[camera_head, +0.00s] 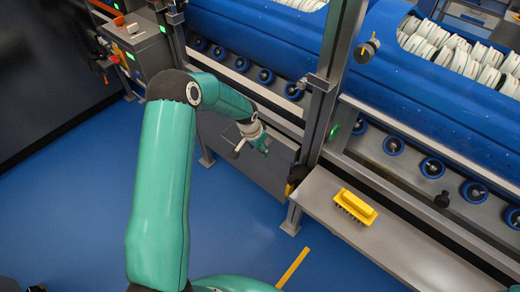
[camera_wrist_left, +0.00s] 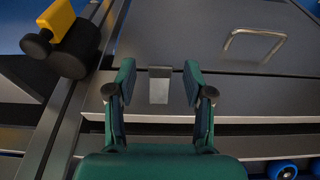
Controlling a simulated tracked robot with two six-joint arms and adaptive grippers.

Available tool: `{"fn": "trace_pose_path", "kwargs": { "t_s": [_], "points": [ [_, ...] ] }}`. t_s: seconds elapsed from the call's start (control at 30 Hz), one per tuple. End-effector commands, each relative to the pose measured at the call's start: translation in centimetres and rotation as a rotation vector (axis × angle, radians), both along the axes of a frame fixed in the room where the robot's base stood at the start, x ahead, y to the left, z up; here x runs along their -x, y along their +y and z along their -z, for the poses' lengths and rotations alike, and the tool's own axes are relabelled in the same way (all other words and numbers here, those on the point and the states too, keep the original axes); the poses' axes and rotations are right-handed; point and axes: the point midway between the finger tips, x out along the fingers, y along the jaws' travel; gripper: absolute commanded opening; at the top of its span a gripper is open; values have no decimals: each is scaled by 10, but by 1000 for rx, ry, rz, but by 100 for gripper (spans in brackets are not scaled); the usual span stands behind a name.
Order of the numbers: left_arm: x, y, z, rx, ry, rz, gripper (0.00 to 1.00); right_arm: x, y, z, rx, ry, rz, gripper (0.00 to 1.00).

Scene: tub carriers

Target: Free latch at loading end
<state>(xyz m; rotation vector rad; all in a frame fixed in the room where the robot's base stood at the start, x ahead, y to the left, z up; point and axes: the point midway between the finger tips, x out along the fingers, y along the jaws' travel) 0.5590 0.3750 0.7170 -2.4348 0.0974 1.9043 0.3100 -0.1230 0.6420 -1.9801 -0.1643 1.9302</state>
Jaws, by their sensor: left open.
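My left gripper (camera_head: 254,143) is in front of the grey lower panel of the machine (camera_head: 245,165), beside the upright post. In the left wrist view the gripper (camera_wrist_left: 158,82) is open, and its fingers are apart with nothing held. A small bright metal tab (camera_wrist_left: 159,90) shows between the fingers; I cannot tell its distance. A black knob with a yellow block (camera_wrist_left: 60,25) sits on the frame at the upper left of that view, apart from the fingers. A black and yellow fitting (camera_head: 295,178) is low on the post. I cannot tell which part is the latch. My right gripper is not in view.
A wire handle (camera_wrist_left: 254,45) is on the panel at the upper right of the wrist view. A yellow brush (camera_head: 355,207) lies on the grey shelf (camera_head: 400,250). Blue tub carriers (camera_head: 430,90) hold white items above blue rollers. The blue floor (camera_head: 75,190) at left is clear.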

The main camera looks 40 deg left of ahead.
Motion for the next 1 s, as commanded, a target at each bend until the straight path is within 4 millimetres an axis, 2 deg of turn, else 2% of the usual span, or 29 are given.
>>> {"fn": "trace_pose_path", "kwargs": {
  "t_s": [0.23,0.5,0.7,0.83,1.0],
  "points": [
    [4,1,-21,-1,-2,-1,52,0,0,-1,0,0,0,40],
    [17,2,-72,-2,-3,0,52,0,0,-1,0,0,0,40],
    [25,2,-103,-1,-1,1,52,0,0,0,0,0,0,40],
    [28,2,-113,0,0,0,52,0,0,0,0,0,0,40],
    [29,2,-115,1,1,1,52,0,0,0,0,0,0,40]
  ]
}}
